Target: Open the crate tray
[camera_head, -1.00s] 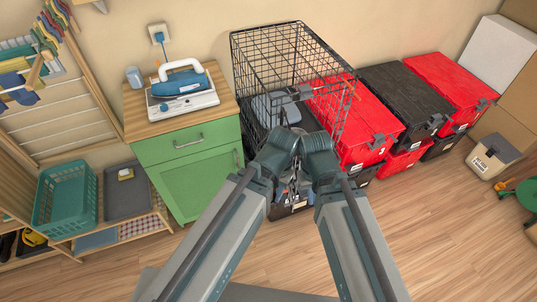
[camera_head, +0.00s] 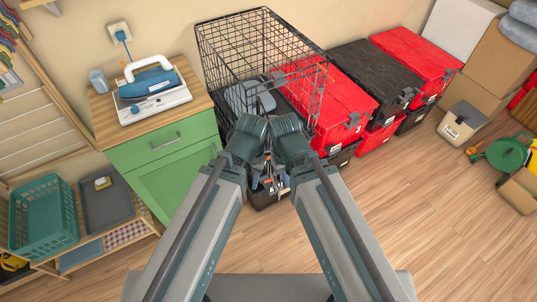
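A black wire crate (camera_head: 225,40) stands against the wall, between the green cabinet and the red totes. A grey-blue item (camera_head: 250,97) lies inside it. The crate's dark tray or base edge (camera_head: 264,200) shows low at the front, below my arms. My two arms reach forward to the crate's front and meet there. My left gripper (camera_head: 261,177) and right gripper (camera_head: 274,177) are close together, low at the front of the crate and mostly hidden behind my own arm links. I cannot tell whether their fingers are open or touching the tray.
A green cabinet (camera_head: 165,150) with an iron (camera_head: 150,86) on top stands left of the crate. Red totes (camera_head: 325,105) and black totes (camera_head: 375,75) are stacked to its right. A shelf with a teal basket (camera_head: 42,215) is at far left. Wooden floor (camera_head: 400,215) is clear at front right.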

